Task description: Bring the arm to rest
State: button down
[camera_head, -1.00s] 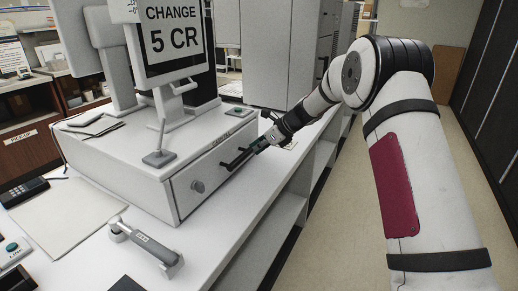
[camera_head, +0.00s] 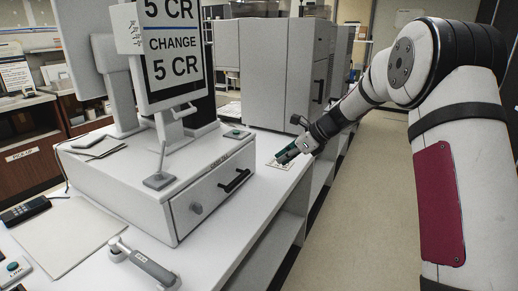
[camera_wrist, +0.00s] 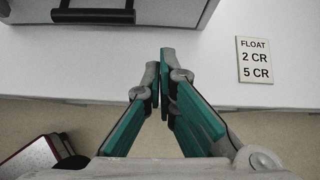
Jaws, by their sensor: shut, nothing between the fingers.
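My gripper (camera_head: 284,157) is at the end of my white arm, over the counter to the right of the cash drawer. In the wrist view my gripper (camera_wrist: 165,60) shows its green-sided fingers with the tips together and nothing between them. The fingers point over the white counter (camera_wrist: 205,55), apart from the drawer. The cash drawer (camera_head: 210,190) is shut, with a black handle (camera_head: 234,181) on its front. The handle also shows in the wrist view (camera_wrist: 93,15), at the top left.
A card reading FLOAT 2 CR 5 CR (camera_wrist: 255,60) lies on the counter near my gripper. A till screen (camera_head: 172,50) stands on the drawer box. A grey machine (camera_head: 262,75) stands farther back. The aisle floor (camera_head: 345,220) right of the counter is clear.

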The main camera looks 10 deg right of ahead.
jog(key=s+a+r+n+g+h+p, duration=0.1)
jog(key=s+a+r+n+h+p, duration=0.15)
jog(key=s+r+n, duration=0.7)
jog(key=s+a+r+n+h+p, duration=0.1)
jog(key=s+a+r+n+p, duration=0.15)
jog(key=s+r, duration=0.85)
jog(key=s+d+n+h+p, duration=0.1)
jog(key=s+n, duration=0.5)
jog(key=s, duration=0.9)
jog(key=s+d+n+h+p, duration=0.2)
jog(key=s+d+n+p, duration=0.2)
jog(key=s, duration=1.2)
jog(key=n, duration=0.3)
jog(key=shift+s+f+p, duration=0.15)
jog(key=shift+f+p, duration=0.15)
jog(key=shift+f, duration=0.1)
jog(key=shift+h, duration=0.25)
